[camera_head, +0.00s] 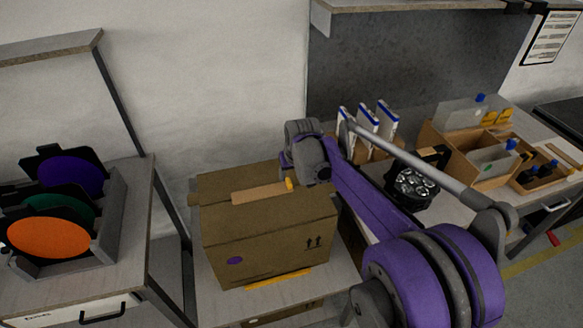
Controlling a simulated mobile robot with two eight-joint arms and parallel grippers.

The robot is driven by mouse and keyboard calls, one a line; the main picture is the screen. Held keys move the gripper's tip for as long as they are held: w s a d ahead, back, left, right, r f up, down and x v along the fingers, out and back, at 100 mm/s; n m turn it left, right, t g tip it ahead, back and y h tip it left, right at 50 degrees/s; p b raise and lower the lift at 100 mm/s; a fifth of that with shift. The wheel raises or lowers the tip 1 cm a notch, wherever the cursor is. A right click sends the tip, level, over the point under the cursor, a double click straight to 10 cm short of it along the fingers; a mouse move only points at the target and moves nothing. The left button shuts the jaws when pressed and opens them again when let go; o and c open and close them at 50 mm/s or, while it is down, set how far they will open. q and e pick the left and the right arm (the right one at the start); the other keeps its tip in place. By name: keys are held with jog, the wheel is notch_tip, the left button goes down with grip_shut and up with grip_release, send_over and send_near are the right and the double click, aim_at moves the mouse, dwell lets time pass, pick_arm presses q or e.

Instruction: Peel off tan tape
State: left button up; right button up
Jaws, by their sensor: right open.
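A closed brown cardboard box (265,232) stands on a low table in the middle of the head view. A strip of tan tape (257,194) lies along its top and runs down a little over the near edge. A small yellow tab (289,184) shows at the tape's right end. My right gripper (304,178) is open above the right part of the box top, close beside the tab. Its fingers are small and partly hidden by the wrist, and I cannot tell whether they touch the box. My left gripper is not in view.
A rack with orange, green and purple discs (50,238) stands on the left table. On the right bench are a par can light (412,185), upright white-and-blue packs (367,120) and cardboard bins (463,152). A yellow strip (279,277) lies before the box.

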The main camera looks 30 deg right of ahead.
aim_at(289, 181)
jog(key=shift+x, duration=2.4)
jog(key=shift+r, duration=0.1)
grip_shut()
